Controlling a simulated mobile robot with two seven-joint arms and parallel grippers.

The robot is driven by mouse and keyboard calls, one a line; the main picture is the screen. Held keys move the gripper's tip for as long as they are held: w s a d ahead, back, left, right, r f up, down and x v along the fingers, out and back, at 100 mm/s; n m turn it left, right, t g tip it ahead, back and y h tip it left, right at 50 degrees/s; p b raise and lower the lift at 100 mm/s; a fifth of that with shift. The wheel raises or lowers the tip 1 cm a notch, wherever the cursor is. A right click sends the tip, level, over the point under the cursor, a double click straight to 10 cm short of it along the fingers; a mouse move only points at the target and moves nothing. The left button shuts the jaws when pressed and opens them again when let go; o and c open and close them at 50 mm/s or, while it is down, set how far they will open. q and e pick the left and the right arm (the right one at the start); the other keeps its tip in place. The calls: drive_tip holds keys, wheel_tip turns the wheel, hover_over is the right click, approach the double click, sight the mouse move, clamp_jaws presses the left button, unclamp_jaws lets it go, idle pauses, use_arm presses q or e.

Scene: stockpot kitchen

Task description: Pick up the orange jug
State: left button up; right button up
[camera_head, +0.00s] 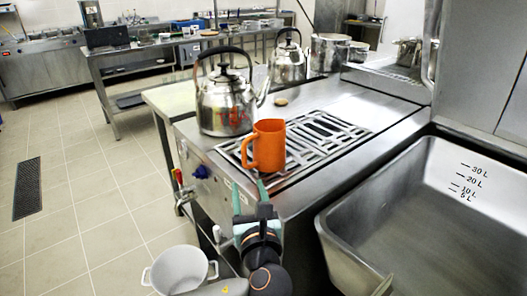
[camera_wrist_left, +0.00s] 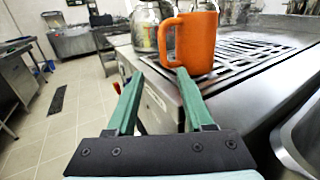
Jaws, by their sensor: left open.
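The orange jug (camera_head: 269,146) stands upright on the slatted grate near the front edge of the steel counter. Its handle points left in the head view. In the left wrist view the jug (camera_wrist_left: 201,42) is beyond the fingers, towards the right one. My left gripper (camera_head: 249,186) is just in front of and below the jug in the head view. In the left wrist view its green fingers (camera_wrist_left: 157,92) are apart with nothing between them. The right finger's tip overlaps the jug's lower edge in the picture; I cannot tell whether they touch. My right gripper is not in view.
A steel kettle (camera_head: 223,106) stands close behind the jug to the left, and another kettle (camera_head: 288,63) is farther back. The grate (camera_head: 329,132) is clear right of the jug. A deep steel basin (camera_head: 445,215) is at right. A pale pot (camera_head: 179,269) is low at left.

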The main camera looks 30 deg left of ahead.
sight(245, 160)
use_arm(q)
drive_tip(key=shift+d+b+x, duration=0.2)
drive_tip(key=shift+b+x, duration=0.8)
drive_tip(key=shift+x, duration=4.9)
drive_tip(key=shift+w+r, duration=0.1)
drive_tip(key=shift+c, duration=0.2)
clamp_jaws()
